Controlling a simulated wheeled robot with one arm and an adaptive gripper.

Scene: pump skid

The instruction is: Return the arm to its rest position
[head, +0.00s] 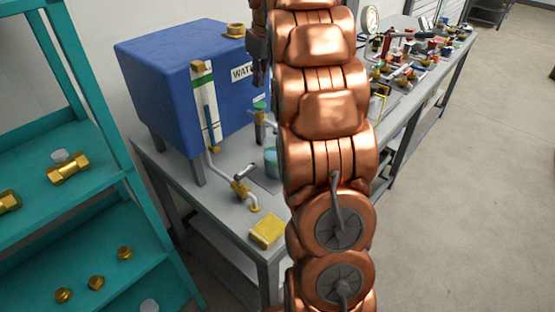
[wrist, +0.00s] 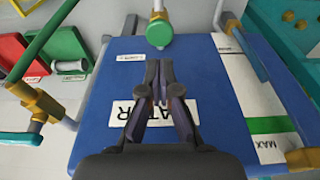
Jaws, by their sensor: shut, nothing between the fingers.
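My copper arm (head: 322,110) stands upright through the middle of the head view, its links stacked one above another. It hides part of the bench behind it. My gripper (wrist: 158,88) is shut and empty in the wrist view, its dark fingers together in front of the blue water tank (wrist: 205,75). The tank's white label (wrist: 180,110) appears upside down and is partly covered by the fingers. In the head view a dark part at the arm's upper left, beside the tank (head: 165,85), may be the gripper, but I cannot tell clearly.
A green-knobbed valve (wrist: 159,28) lies just beyond the fingertips. A teal shelf (head: 130,210) with brass fittings stands at left. Tools and valves crowd the far bench. Open floor (head: 470,200) lies right.

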